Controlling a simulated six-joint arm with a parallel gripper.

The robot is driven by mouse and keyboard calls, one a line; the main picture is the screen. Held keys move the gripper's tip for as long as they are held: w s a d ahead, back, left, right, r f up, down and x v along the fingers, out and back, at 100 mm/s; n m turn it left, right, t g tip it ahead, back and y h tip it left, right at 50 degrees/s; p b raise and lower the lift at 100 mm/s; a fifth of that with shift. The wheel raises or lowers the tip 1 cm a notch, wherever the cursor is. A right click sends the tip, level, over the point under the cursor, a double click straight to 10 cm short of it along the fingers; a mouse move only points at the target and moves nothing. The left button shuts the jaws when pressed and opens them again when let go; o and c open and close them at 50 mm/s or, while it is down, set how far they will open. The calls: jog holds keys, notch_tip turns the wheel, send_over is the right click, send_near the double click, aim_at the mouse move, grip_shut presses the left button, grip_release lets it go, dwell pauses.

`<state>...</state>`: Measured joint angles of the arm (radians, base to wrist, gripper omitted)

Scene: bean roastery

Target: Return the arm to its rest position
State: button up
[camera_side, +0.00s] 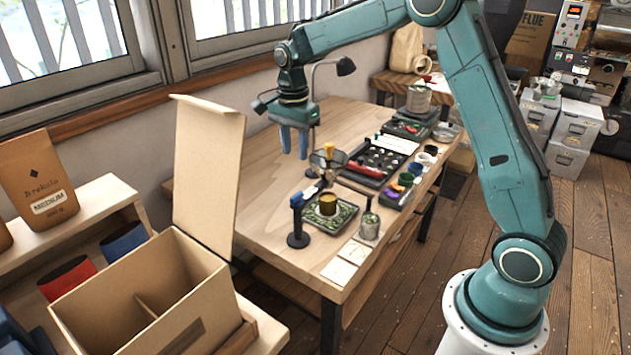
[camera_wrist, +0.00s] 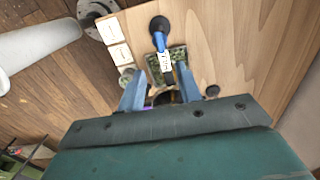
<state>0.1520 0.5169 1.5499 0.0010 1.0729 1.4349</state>
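My gripper (camera_side: 294,143) hangs at the end of my teal arm, pointing down above the left part of the wooden table (camera_side: 262,222). Its two blue fingers are apart with nothing visible between them in the side view. In the wrist view, my gripper (camera_wrist: 172,88) also shows its fingers spread, over the tabletop. The fingertips are clear of the table and of the things on it.
A thin lamp (camera_side: 345,67) rises behind my gripper. An open cardboard box (camera_side: 150,290) stands front left. Bare tabletop lies left of the trays.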

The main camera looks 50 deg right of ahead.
jog(key=shift+r, duration=0.7)
jog(key=s+a+r+n+t, duration=0.1)
jog(key=s+a+r+n, duration=0.2)
jog(key=s+r+n, duration=0.35)
jog(key=s+a+r+n+t, duration=0.2)
jog(key=s+r+n, duration=0.15)
jog(key=s, duration=0.55)
jog(key=s+a+f+n+t, duration=0.1)
jog(key=s+a+n+t, duration=0.1)
jog(key=s+n, duration=0.6)
jog(key=shift+s+a+t, duration=0.25)
jog(key=shift+s+t, duration=0.05)
jog(key=shift+s, duration=3.55)
